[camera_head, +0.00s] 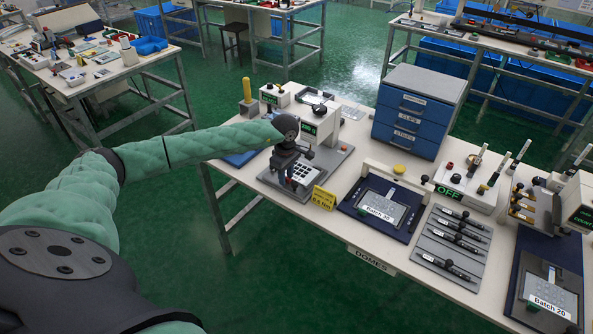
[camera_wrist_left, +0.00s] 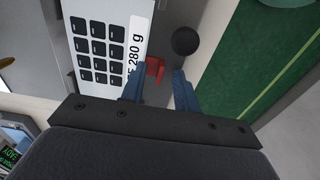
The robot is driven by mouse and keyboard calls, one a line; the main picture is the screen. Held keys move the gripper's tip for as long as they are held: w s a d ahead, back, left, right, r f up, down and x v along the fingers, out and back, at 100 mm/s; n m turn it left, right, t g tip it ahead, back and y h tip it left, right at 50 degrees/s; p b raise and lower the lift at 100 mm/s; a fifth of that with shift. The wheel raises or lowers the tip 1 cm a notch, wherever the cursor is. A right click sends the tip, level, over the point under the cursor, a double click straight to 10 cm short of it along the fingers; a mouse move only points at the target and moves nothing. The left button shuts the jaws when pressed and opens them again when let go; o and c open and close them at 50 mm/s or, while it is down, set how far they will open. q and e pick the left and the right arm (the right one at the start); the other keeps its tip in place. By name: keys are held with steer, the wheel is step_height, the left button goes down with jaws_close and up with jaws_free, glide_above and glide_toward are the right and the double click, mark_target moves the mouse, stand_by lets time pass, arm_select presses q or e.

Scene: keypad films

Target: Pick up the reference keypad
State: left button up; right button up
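The reference keypad (camera_wrist_left: 108,45), a pale block with rows of black keys and a white label ending in "280 g", lies at the upper left of the left wrist view. In the head view the keypad (camera_head: 303,173) is partly hidden under my left gripper (camera_head: 290,168), on a grey fixture near the table's left end. In the wrist view my left gripper (camera_wrist_left: 159,78) has its two blue fingers apart, beside the keypad's labelled edge. A small red piece (camera_wrist_left: 155,70) shows between the fingertips; I cannot tell whether they touch it. My right gripper is not in view.
A black round knob (camera_wrist_left: 186,41) is just beyond the fingers. A blue drawer cabinet (camera_head: 410,122) stands behind. Green floor (camera_head: 270,290) lies in front.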

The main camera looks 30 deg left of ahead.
arm_select(q)
jaws_close()
stand_by(0.4)
